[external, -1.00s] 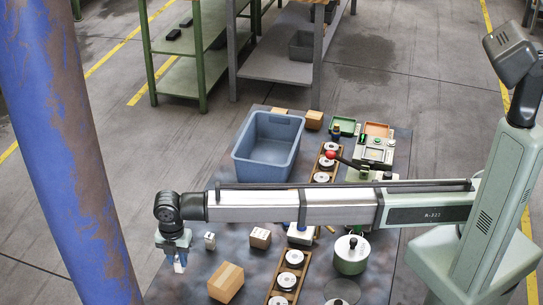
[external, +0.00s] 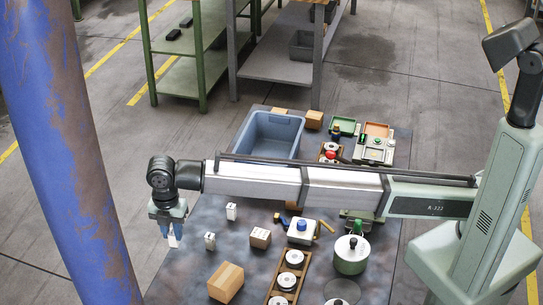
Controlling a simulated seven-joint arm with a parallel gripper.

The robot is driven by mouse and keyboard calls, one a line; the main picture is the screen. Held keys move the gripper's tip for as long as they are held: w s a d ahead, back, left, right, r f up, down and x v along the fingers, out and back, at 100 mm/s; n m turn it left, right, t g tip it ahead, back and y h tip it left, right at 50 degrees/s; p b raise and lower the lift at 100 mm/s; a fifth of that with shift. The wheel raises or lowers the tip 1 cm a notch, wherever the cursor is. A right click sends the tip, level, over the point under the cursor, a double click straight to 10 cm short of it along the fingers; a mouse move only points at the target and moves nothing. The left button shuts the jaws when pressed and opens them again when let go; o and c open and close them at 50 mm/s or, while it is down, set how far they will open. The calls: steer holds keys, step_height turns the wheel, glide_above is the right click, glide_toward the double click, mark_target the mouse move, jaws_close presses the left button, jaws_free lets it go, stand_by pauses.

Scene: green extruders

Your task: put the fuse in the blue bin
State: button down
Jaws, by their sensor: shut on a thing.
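My gripper (external: 169,231) hangs at the left edge of the table, its fingers pointing down. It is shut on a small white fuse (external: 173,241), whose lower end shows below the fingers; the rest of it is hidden. The fuse appears held above the table's left edge, though its exact height is hard to tell. The blue bin (external: 297,122) stands at the back of the table, up and to the right of the gripper. My arm covers its lower front. No object shows in the visible part of the bin.
A blue post (external: 62,150) rises at the left.

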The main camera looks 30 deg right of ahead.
steer(key=shift+r, duration=0.9)
steer(key=w+d, duration=2.4)
steer(key=d, duration=0.1)
steer(key=w+d+m, duration=0.1)
steer(key=w+d, duration=0.4)
steer(key=d, duration=0.7)
steer(key=w+d, duration=0.5)
steer(key=d, duration=0.7)
steer(key=shift+a+f, duration=0.15)
steer(key=shift+f, duration=2.45)
steer(key=shift+a+f, duration=0.2)
steer(key=shift+f, duration=2.35)
steer(key=shift+a+f, duration=0.15)
steer(key=shift+f, duration=2.45)
steer(key=shift+f, duration=0.1)
steer(key=c, duration=0.9)
jaws_free()
